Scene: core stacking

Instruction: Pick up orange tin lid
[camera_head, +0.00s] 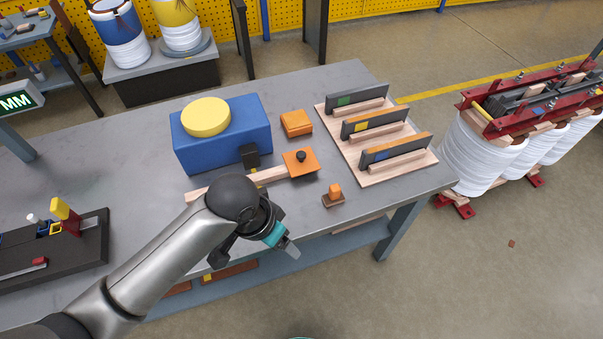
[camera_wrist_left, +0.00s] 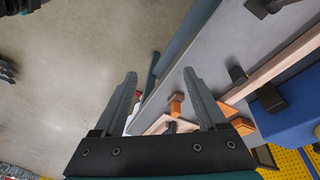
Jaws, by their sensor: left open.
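The orange lid (camera_head: 297,167), a flat square with a black knob, lies at the end of a pale wooden strip on the grey table. An orange block-like tin (camera_head: 296,123) stands just behind it. My left gripper (camera_head: 283,243) hangs over the table's front edge, in front of the lid and apart from it. In the left wrist view my left gripper (camera_wrist_left: 165,85) is open, its two fingers wide apart with nothing between them. There the right finger hides part of the orange things. My right gripper is out of view.
A small orange block on a brown base (camera_head: 333,198) sits near the front edge. A blue box (camera_head: 222,140) with a yellow disc (camera_head: 206,117) is left of the lid. A wooden rack (camera_head: 379,172) with upright dark plates stands right. Bare table lies between them.

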